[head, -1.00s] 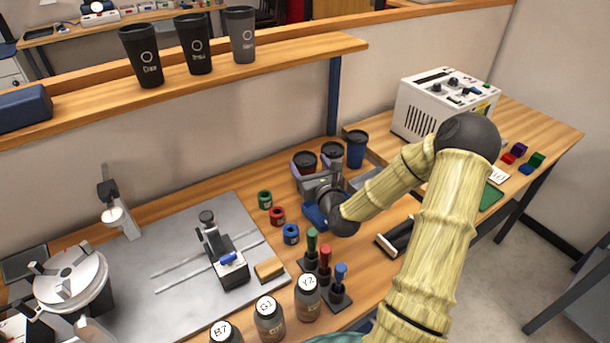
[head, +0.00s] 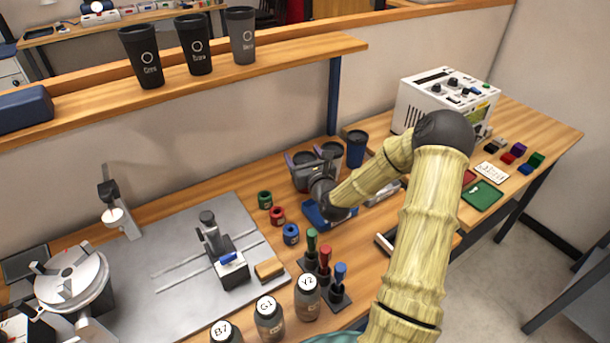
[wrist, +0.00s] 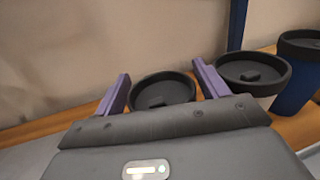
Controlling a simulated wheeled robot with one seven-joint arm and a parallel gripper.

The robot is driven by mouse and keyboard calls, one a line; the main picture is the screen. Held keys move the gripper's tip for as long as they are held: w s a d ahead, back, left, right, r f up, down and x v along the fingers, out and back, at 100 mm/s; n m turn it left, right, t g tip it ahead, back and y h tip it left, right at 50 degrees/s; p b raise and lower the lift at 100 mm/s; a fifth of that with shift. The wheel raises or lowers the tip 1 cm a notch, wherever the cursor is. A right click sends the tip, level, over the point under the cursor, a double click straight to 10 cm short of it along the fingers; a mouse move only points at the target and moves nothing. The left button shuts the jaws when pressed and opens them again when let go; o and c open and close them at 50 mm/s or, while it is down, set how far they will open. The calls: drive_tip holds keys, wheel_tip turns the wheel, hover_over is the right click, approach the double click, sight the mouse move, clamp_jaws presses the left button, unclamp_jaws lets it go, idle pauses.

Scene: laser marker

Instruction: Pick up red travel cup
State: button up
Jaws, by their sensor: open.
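Three lidded travel cups stand in a row at the back of the bench. The leftmost cup (head: 303,158), apparently the red one, also shows its black lid in the wrist view (wrist: 163,93); its body is mostly hidden by my gripper. My gripper (wrist: 161,75) is open, its purple fingers on either side of this cup in the wrist view. Whether they touch it I cannot tell. The middle cup (wrist: 256,75) is pale below its dark lid and stands close beside the right finger. The blue cup (head: 357,149) stands furthest right.
A blue shelf post (head: 334,95) rises behind the cups. A white power box (head: 440,100) stands to the right. Dark cups (head: 195,45) stand on the shelf above.

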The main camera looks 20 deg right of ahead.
drive_tip(key=shift+c, duration=0.4)
drive_tip(key=c, duration=0.4)
drive_tip(key=shift+o, duration=0.2)
wheel_tip(320, 180, up, 10)
drive_tip(key=shift+p, duration=0.55)
